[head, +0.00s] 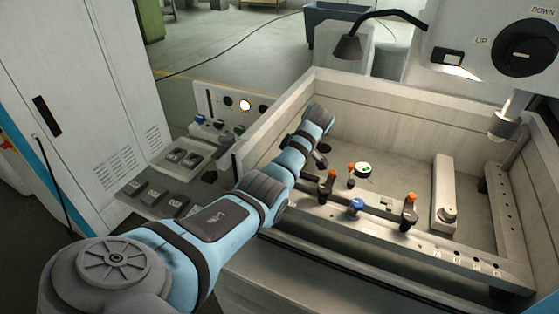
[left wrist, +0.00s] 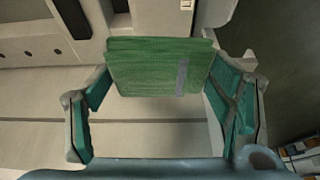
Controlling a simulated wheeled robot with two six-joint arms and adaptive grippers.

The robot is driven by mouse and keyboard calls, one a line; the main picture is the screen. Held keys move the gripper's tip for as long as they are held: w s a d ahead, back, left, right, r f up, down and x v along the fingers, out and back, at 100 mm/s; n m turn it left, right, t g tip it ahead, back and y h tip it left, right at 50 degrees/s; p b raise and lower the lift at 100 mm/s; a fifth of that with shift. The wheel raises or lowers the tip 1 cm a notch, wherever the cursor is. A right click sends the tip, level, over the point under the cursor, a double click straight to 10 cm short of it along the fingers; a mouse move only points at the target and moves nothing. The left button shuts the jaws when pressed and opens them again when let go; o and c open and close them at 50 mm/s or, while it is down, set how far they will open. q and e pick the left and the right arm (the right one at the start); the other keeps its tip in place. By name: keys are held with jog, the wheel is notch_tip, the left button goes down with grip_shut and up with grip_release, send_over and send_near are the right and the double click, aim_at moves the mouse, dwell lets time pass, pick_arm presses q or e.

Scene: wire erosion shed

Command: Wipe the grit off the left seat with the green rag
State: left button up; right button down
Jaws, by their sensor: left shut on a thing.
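The green rag (left wrist: 150,66) is a flat folded pad with a grey strip near its right side. In the left wrist view it spans the space between the fingers of my left gripper (left wrist: 160,80), which is shut on it. In the head view my left arm reaches into the machine tank, and the left gripper (head: 320,157) is mostly hidden behind its own wrist. The rag cannot be made out there. I cannot pick out the left seat or any grit on it; the arm covers the tank's left part. My right gripper is in neither view.
The pale tank wall (head: 380,112) surrounds the work area. A front rail (head: 440,252) carries orange-topped clamps (head: 409,212) and a blue knob (head: 356,206). A round dial (head: 363,168) lies behind them. A lamp (head: 347,47) and machine head (head: 500,50) overhang the tank.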

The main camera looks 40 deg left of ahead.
pick_arm(q)
jog(key=shift+r, duration=1.45)
jog(key=shift+f, duration=0.1)
